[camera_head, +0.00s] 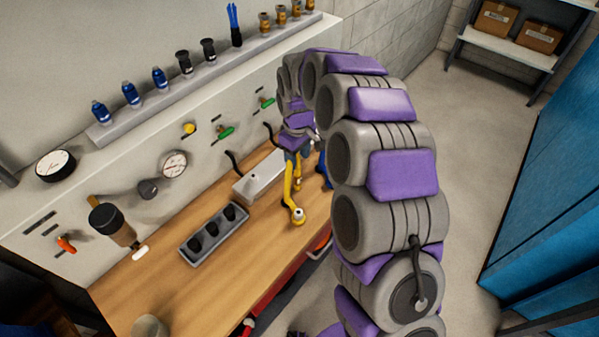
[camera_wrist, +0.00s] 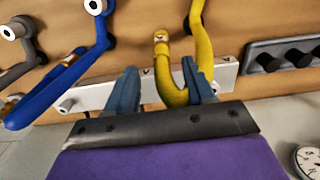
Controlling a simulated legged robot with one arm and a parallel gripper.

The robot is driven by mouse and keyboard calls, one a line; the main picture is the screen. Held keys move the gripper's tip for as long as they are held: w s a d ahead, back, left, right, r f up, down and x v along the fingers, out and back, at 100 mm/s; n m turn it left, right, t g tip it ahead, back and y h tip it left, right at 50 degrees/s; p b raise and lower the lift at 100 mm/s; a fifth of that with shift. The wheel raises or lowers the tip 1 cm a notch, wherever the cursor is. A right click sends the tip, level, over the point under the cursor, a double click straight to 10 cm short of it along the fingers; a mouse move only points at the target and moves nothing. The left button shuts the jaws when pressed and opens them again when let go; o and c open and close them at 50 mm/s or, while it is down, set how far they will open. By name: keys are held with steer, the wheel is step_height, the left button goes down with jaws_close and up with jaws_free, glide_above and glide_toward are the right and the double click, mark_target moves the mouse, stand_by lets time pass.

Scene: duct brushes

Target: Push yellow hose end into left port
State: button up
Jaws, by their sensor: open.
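The yellow hose shows in the wrist view (camera_wrist: 202,48) as a loop, its bend between my open fingers, closer to the right one. My gripper (camera_wrist: 158,68) is open; I cannot tell whether a finger touches the hose. A pale grey port block (camera_wrist: 100,94) lies behind the fingers, which partly hide it; I cannot make out its left port. In the head view the yellow hose (camera_head: 289,185) hangs below my gripper (camera_head: 301,151), beside the grey block (camera_head: 250,186).
A blue hose (camera_wrist: 42,103) and a grey hose (camera_wrist: 22,65) lie left of my gripper in the wrist view. A dark socket strip (camera_head: 214,234) sits on the wooden bench (camera_head: 185,288). The panel behind carries gauges (camera_head: 173,164) and valves (camera_head: 225,132).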

mark_target(297, 175)
steer(key=shift+a, duration=0.1)
steer(key=shift+f, duration=0.2)
steer(key=shift+f+b, duration=1)
steer(key=shift+f, duration=3.3)
steer(key=shift+p, duration=0.6)
jaws_close()
steer(key=shift+r, duration=0.1)
